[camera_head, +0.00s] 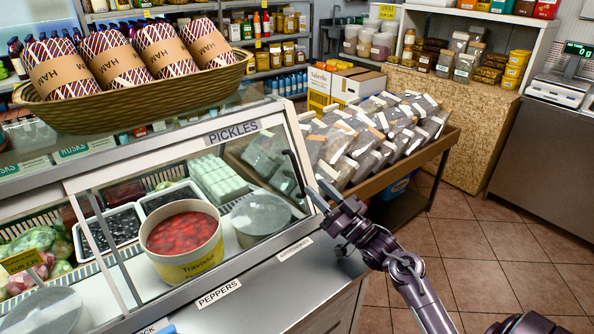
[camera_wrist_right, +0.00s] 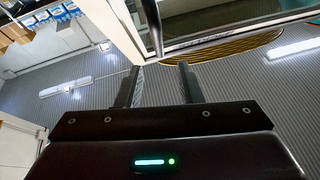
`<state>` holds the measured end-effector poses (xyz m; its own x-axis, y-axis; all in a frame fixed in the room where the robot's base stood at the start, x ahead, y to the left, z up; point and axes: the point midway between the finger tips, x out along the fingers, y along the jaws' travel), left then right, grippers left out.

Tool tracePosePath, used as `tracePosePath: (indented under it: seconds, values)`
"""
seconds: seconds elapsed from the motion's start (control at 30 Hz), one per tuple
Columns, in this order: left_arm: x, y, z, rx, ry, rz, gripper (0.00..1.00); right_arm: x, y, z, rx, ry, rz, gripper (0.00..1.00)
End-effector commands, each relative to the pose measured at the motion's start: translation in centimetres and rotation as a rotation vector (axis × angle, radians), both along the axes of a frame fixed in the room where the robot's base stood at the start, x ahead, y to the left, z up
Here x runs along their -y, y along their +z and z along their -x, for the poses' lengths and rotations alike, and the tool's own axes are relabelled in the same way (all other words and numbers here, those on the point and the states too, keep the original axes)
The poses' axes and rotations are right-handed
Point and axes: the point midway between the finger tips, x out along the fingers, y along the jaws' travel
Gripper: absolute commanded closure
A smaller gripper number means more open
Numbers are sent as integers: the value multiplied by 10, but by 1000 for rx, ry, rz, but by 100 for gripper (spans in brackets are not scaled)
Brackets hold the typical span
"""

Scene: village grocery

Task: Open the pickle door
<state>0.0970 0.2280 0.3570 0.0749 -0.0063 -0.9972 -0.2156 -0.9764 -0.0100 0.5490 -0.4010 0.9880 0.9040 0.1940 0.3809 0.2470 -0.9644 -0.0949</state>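The pickle door is the slanted glass pane (camera_head: 215,185) in a pale frame below the "PICKLES" label (camera_head: 233,132); it looks shut. A thin dark upright handle (camera_head: 297,172) runs along its right side. My right gripper (camera_head: 319,191) is at the lower right of this handle, fingers towards it. In the right wrist view my right gripper (camera_wrist_right: 158,75) is open, and the handle (camera_wrist_right: 152,25) reaches down to about between its fingertips. I cannot tell whether they touch. My left gripper is not in view.
Behind the glass are a yellow tub of red peppers (camera_head: 184,240) and a lidded round container (camera_head: 260,214). A wicker basket (camera_head: 130,108) of wrapped hams stands on top. A wooden stand (camera_head: 440,146) of packets is just right of the case. Tiled floor (camera_head: 500,245) is open at right.

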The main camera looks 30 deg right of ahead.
Motion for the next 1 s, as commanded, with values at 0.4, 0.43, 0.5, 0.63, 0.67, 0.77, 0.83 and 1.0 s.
tracePosePath:
  seconds: [0.4,0.43,0.5,0.63,0.67,0.77,0.83,1.0]
  values:
    - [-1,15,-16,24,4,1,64,-14,17,-69,1,0,1,66]
    - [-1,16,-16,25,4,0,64,-15,18,-71,0,-1,1,66]
    - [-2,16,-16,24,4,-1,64,-15,19,-74,-1,-1,1,66]
    - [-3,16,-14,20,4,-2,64,-16,19,-77,-1,-1,1,66]
    - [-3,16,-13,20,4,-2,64,-16,19,-77,-1,-1,1,66]
    - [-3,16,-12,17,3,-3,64,-16,19,-77,-1,-1,1,66]
    - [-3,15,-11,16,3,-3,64,-16,19,-77,-1,-1,1,66]
    - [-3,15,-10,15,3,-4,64,-16,19,-76,-1,0,0,88]
